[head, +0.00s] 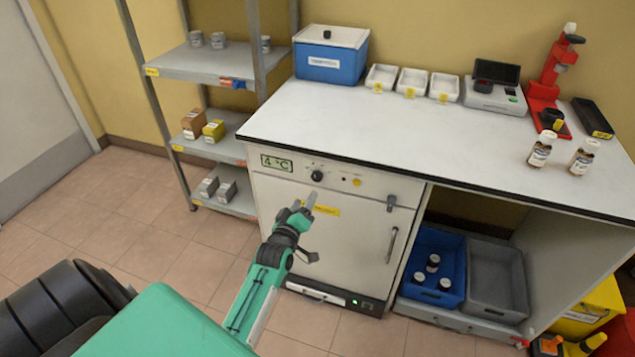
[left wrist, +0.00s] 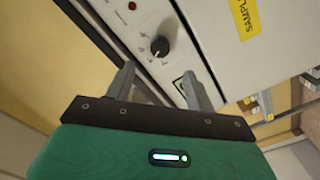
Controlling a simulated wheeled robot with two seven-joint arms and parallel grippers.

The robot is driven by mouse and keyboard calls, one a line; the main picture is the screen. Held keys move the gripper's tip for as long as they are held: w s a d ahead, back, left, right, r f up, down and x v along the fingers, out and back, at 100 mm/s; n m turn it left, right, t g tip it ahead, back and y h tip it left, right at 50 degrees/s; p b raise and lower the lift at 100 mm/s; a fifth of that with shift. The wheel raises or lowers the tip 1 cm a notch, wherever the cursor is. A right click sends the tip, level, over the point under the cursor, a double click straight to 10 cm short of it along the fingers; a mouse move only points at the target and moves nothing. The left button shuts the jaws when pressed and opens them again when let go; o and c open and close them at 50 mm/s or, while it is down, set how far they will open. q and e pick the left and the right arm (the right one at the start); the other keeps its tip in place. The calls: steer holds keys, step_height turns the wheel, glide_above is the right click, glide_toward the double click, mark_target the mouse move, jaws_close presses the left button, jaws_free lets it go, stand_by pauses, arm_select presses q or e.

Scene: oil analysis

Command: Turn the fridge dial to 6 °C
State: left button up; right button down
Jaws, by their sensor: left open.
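The fridge (head: 348,235) is a white cabinet under the left part of the bench. Its display (head: 277,163) reads 4 °C. The black round dial (head: 317,176) sits to the right of the display on the top panel. The dial also shows in the left wrist view (left wrist: 159,46), with a pale pointer mark and scale marks around it. My left gripper (head: 303,203) is open and empty, in front of the fridge just below the dial. In the left wrist view its two fingers (left wrist: 158,82) point toward the panel, apart from the dial. My right gripper is not in view.
The fridge door has a handle (head: 391,245) and a yellow label (head: 320,209). A yellow button (head: 357,183) is right of the dial. Metal shelves (head: 205,60) stand left of the fridge. A blue crate (head: 437,262) and a grey crate (head: 497,277) sit right of it.

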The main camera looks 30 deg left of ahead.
mark_target(316, 179)
arm_select(q)
steer(key=x, duration=0.9)
steer(key=shift+w, duration=0.2)
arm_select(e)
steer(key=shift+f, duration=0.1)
arm_select(q)
steer(key=c, duration=1)
steer(key=m+p, duration=0.2)
steer(key=m, duration=0.5)
steer(key=shift+p, duration=0.3)
steer(key=shift+m, duration=0.9)
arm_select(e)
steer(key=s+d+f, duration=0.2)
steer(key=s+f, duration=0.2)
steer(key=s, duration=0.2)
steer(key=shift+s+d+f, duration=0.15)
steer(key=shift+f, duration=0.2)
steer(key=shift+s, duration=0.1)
